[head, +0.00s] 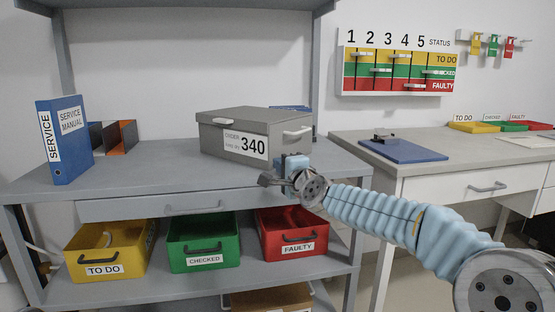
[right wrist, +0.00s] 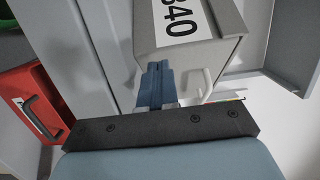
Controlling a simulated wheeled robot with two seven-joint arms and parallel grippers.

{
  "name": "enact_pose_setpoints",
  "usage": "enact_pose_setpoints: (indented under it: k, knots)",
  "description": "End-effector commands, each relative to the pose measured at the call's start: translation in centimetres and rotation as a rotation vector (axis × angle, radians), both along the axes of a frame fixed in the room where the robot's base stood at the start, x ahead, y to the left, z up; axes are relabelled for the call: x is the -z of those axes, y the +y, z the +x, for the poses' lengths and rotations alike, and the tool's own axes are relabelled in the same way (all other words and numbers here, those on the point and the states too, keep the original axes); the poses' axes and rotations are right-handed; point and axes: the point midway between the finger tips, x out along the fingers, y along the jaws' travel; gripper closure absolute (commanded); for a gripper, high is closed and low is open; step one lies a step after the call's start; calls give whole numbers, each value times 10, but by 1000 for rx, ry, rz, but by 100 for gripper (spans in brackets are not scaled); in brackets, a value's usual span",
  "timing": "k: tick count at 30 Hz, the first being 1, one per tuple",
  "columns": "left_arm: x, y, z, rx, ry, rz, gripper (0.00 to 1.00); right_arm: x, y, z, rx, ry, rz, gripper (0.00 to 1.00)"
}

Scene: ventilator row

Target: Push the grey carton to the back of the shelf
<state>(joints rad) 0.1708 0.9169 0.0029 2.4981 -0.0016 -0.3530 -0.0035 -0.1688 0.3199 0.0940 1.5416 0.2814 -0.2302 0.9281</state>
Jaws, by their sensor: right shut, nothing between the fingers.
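The grey carton (head: 255,131) with a lid and a white label reading 340 stands on the grey shelf top (head: 130,179), right of its middle. Its label face points forward, and a white handle shows on its right side. My right gripper (head: 292,163) is shut and empty in front of the carton's lower right front. In the right wrist view the shut fingers (right wrist: 157,84) point at the carton (right wrist: 184,55), close to its front face. I cannot tell whether they touch it. My left gripper is not in view.
A blue service manual binder (head: 64,139) stands at the left of the shelf, with darker folders (head: 112,137) behind it. Yellow (head: 110,252), green (head: 204,243) and red (head: 294,234) bins sit on the lower shelf. A desk (head: 440,155) stands to the right.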

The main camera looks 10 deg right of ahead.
Motion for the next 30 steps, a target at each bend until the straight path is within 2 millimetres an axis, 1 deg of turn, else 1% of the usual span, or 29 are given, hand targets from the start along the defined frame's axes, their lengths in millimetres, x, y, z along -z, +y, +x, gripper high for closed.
enact_pose_setpoints:
  k: [1, 4, 14, 16, 20, 24, 27, 30]
  knots:
    - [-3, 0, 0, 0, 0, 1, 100, -1, 4, 2, -2, 1, 0, 100]
    - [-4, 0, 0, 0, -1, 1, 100, 1, 8, 5, 0, 2, 1, 100]
    - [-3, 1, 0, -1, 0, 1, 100, 1, 9, 5, 0, 2, 0, 100]
    - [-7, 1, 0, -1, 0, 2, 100, 0, 12, 7, -1, 2, 0, 100]
    - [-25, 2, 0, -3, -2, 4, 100, -5, 31, 20, -3, 4, 0, 100]
    - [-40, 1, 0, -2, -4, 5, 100, -4, 56, 36, -2, 3, -1, 100]
    - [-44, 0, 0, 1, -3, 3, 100, -2, 66, 43, -1, 2, 1, 100]
    - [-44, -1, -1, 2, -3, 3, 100, 0, 70, 45, 0, 1, 0, 100]
